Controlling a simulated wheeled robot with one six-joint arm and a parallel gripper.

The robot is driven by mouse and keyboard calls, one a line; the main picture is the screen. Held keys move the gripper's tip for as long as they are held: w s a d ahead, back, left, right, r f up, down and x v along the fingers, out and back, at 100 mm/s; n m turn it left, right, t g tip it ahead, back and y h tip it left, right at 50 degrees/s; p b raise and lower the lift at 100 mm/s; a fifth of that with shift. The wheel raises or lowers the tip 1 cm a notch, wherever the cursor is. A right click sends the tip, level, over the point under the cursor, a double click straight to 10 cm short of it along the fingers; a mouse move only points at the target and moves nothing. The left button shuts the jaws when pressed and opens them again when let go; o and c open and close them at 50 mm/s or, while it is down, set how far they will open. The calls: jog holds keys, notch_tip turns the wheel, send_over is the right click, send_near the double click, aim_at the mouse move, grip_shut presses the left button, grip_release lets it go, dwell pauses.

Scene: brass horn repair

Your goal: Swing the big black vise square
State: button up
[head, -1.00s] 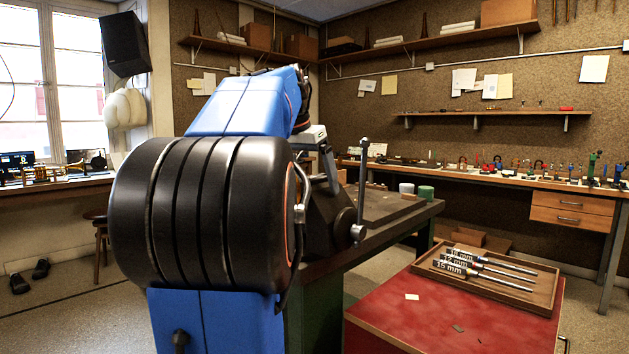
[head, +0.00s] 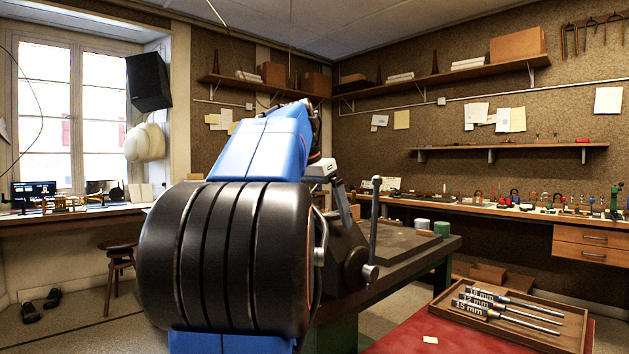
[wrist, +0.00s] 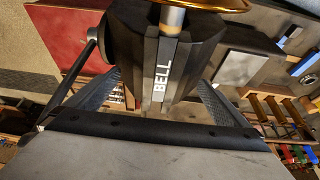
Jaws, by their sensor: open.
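The big black vise (head: 348,262) stands on the bench just right of my blue and black arm, partly hidden by it. Its steel handle bar (head: 374,222) stands nearly upright at its right side. In the wrist view the vise's dark body (wrist: 128,38) fills the upper middle, with a plate lettered BELL. My gripper (wrist: 158,95) is open; its two grey ribbed fingers stand apart, one on each side of the BELL plate. I cannot tell whether either finger touches the vise. My arm hides most of the gripper in the head view.
The vise's dark bench (head: 425,243) extends behind it, with green and white pots on it. A red-topped cabinet (head: 400,340) at the lower right bears a wooden tray (head: 570,338) of labelled mm tools. A brass rim (wrist: 205,4) shows at the wrist view's top edge.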

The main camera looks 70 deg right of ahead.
jog(key=v, duration=1.5)
jog(key=shift+w+a+r, duration=0.15)
jog(key=shift+a+r, duration=0.05)
jog(key=shift+r, duration=0.15)
